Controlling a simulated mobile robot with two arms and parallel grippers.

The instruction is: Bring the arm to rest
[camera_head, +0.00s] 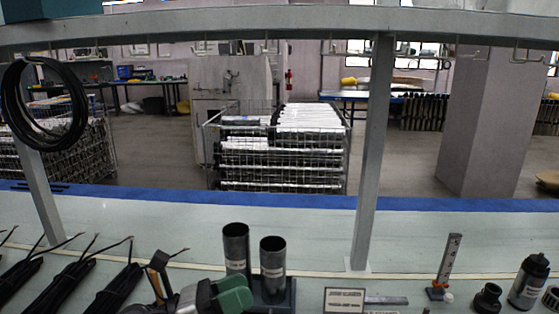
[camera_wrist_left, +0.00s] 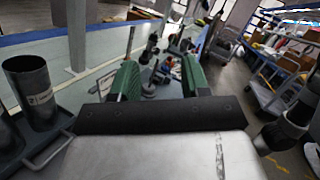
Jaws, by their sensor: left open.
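My left gripper (camera_head: 232,294) shows at the bottom of the head view, with a green finger beside the tube stand. In the left wrist view the two green fingers (camera_wrist_left: 160,78) are wide apart with nothing held between them. Two dark pump tubes, one on the left (camera_head: 236,246) and one on the right (camera_head: 272,264), stand upright in a dark holder (camera_head: 288,294) just right of the gripper in the head view. One labelled tube (camera_wrist_left: 34,96) also shows at the left edge of the left wrist view. My right gripper is not in view.
Black cable bundles (camera_head: 70,284) lie at the left of the bench. A label plate (camera_head: 344,300), an upright ruler-like piece (camera_head: 449,262) and a dark bottle (camera_head: 529,280) are to the right. A grey post (camera_head: 373,150) rises from the bench. The bench behind the tubes is clear.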

